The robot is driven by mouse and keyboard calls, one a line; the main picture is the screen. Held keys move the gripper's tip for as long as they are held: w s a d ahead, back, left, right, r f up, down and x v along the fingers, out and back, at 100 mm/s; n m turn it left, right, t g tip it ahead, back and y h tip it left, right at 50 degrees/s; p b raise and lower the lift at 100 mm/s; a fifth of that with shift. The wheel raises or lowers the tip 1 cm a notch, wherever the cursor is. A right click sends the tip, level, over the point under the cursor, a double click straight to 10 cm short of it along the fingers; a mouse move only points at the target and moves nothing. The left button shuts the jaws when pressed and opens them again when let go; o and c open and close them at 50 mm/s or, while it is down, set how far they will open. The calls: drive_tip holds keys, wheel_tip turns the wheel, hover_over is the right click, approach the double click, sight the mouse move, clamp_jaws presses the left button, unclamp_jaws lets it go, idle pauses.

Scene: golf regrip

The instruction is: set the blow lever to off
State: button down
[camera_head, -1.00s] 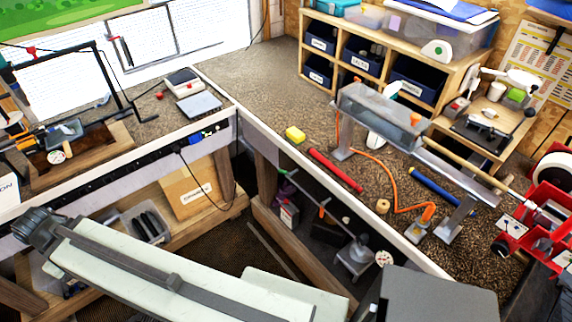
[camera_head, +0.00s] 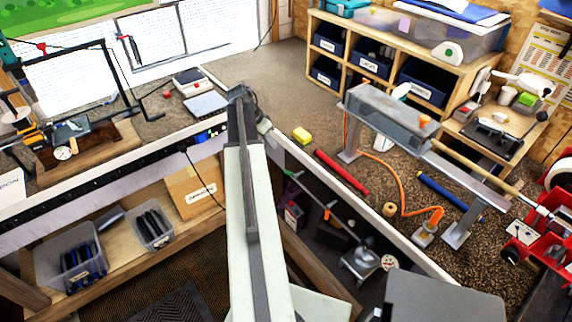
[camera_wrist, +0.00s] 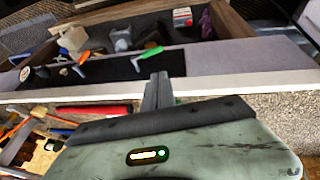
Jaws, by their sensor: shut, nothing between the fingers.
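A lever with a green handle (camera_head: 292,174) and one with an orange handle (camera_head: 327,213) stick out below the front edge of the right bench. Both also show in the wrist view, the green handle (camera_wrist: 150,52) near the middle and the orange handle (camera_wrist: 80,70) to its left, in front of a dark strip. I cannot read a label showing which is the blow lever. My gripper (camera_head: 238,92) is over the inner bench corner; in the wrist view its fingers (camera_wrist: 158,88) are together, empty and apart from both handles.
A round white dial (camera_head: 388,262) is right of the levers. Bins (camera_head: 85,262) stand on the lower left shelf.

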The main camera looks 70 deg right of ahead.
drive_tip(key=a+b+x, duration=0.1)
drive_tip(key=b+x, duration=1.1)
drive_tip(key=x, duration=0.1)
drive_tip(key=shift+s+f+b, duration=0.3)
drive_tip(key=shift+s+f, duration=0.05)
drive_tip(key=shift+s, duration=0.1)
drive_tip(key=shift+a, duration=0.15)
